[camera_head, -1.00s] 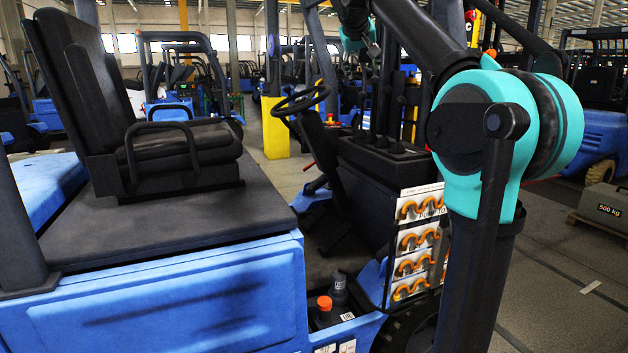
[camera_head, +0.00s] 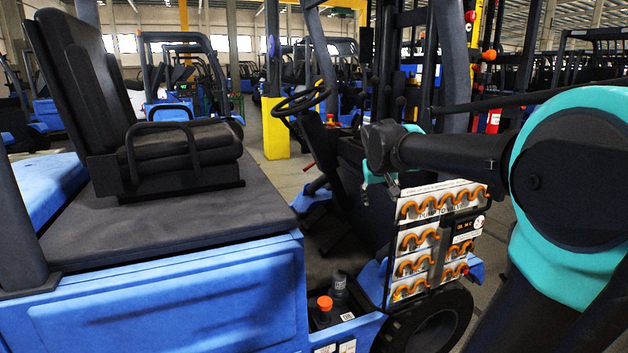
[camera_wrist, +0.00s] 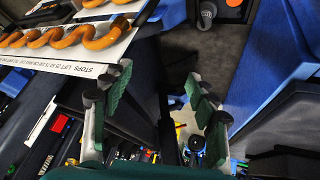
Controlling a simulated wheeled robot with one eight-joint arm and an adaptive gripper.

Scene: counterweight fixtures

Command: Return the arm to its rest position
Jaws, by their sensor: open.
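My arm reaches across the right side of the head view, with its large teal joint at the right edge. A black link runs left from that joint to a dark wrist joint in front of the forklift's console. Only a small teal part near my gripper shows beside that joint; the fingers cannot be made out there. In the wrist view my gripper (camera_wrist: 157,105) is open, its two green-padded fingers wide apart with nothing between them.
A blue forklift (camera_head: 180,300) with a black seat (camera_head: 180,150) and steering wheel (camera_head: 300,100) fills the left and middle. A panel with orange wavy handles (camera_head: 425,240) stands close below my arm; handles (camera_wrist: 75,38) also show in the wrist view. A yellow post (camera_head: 275,128) stands behind.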

